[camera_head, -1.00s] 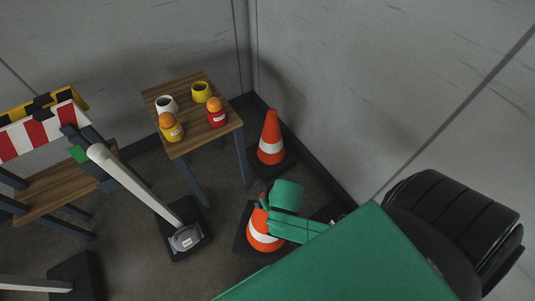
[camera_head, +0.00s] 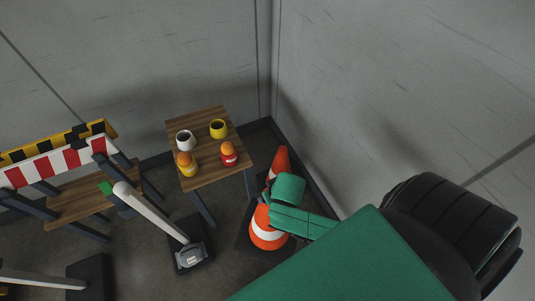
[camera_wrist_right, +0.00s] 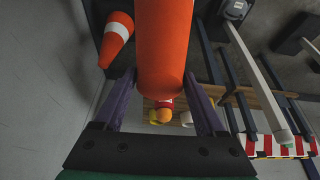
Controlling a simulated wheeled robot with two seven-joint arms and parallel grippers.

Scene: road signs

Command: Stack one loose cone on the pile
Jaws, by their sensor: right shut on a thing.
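My right gripper (camera_wrist_right: 160,80) is shut on an orange cone (camera_wrist_right: 165,45) in the right wrist view, with the cone between its purple fingers. In the head view this cone (camera_head: 266,236), with a white band, shows below my green wrist, which covers its upper part. Its black square base (camera_head: 244,238) shows at its left; I cannot tell if it is off the floor. A second orange cone (camera_head: 281,160) stands just behind, its lower part hidden by my wrist; it also shows in the wrist view (camera_wrist_right: 116,38). How many cones it holds is unclear. My left gripper is out of view.
A small wooden table (camera_head: 210,146) with two cups and two orange-topped bottles stands behind to the left. A white post on a black foot (camera_head: 191,258) stands left of the held cone. A striped barrier (camera_head: 60,160) is farther left. Grey walls close the corner behind.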

